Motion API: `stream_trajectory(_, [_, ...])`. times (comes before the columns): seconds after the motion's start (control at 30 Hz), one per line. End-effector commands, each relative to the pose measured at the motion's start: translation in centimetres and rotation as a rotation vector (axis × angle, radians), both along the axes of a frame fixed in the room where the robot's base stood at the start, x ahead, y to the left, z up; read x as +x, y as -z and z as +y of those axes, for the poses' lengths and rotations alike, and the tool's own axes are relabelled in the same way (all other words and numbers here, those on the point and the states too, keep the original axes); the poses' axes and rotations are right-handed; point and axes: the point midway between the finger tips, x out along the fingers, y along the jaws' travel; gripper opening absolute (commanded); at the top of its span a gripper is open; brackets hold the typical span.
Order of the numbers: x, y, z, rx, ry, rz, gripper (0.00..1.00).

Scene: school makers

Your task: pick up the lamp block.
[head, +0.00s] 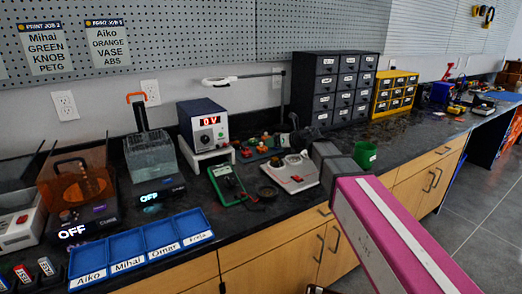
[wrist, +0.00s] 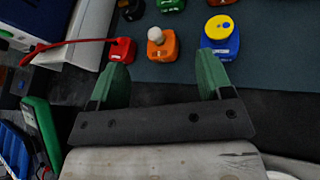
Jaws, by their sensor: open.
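The lamp block, an orange block (wrist: 162,50) with a white bulb on top, stands on a dark mat (wrist: 180,72) in the wrist view. My gripper (wrist: 162,62) has two green fingers spread wide and holds nothing. The block lies between the lines of the fingers, just ahead of the tips, and I see no contact. In the head view the small parts on the bench are too small to tell the lamp block apart for sure.
A red block (wrist: 122,50) is close by the left fingertip, with a red lead running left. A blue block with a yellow top (wrist: 220,34) is close by the right fingertip. A green meter (head: 228,184) and a power supply (head: 203,124) stand left on the bench.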

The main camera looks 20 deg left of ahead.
Motion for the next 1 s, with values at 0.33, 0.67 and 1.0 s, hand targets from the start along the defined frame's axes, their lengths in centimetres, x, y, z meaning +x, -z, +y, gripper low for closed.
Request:
stream_trajectory(0.33, [1.0, 1.1, 2.7, -0.001, 0.0, 0.0, 0.73])
stream_trajectory(0.67, [2.2, 2.5, 6.3, 0.0, 0.0, 0.0, 0.73])
stream_trajectory(1.0, [2.1, 2.6, 6.3, 0.0, 0.0, 0.0, 0.34])
